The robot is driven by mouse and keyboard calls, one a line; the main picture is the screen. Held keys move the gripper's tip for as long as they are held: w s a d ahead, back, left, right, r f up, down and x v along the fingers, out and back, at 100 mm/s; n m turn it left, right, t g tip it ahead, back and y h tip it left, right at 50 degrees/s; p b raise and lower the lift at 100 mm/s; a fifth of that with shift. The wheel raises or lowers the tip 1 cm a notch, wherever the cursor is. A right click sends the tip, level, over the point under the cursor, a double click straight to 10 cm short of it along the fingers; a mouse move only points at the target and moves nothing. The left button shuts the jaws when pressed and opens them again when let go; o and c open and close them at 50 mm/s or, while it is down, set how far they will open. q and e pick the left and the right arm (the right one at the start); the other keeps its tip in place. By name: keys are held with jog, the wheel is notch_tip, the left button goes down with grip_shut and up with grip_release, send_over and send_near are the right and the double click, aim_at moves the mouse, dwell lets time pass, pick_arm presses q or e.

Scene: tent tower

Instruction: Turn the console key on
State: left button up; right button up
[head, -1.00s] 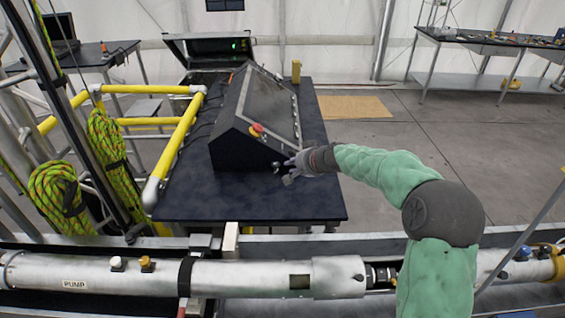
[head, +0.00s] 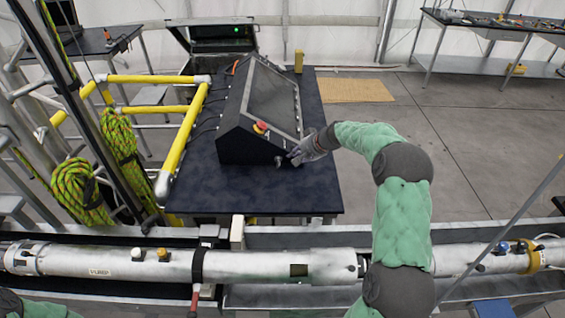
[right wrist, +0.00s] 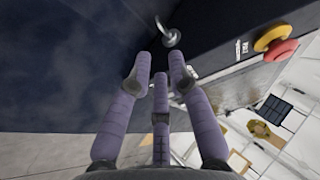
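The black console (head: 240,143) stands on the dark table, its sloped panel facing right. A red and yellow button (head: 260,128) sits near its front corner. My right gripper (head: 296,158) is at the console's front right edge. In the right wrist view, a shiny metal key (right wrist: 168,36) sticks out from the console's side (right wrist: 215,28). The right gripper's purple fingers (right wrist: 160,66) are apart, with nothing visible between them, and their tips point at the key, just short of it. Only a bit of my left arm shows at the bottom left; its gripper is out of view.
The dark table (head: 245,198) has free room in front of the console. A yellow railing (head: 184,135) runs along its left. An open case (head: 215,40) stands behind.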

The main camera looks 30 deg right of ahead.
aim_at(278, 164)
jog(key=x, duration=0.9)
grip_shut()
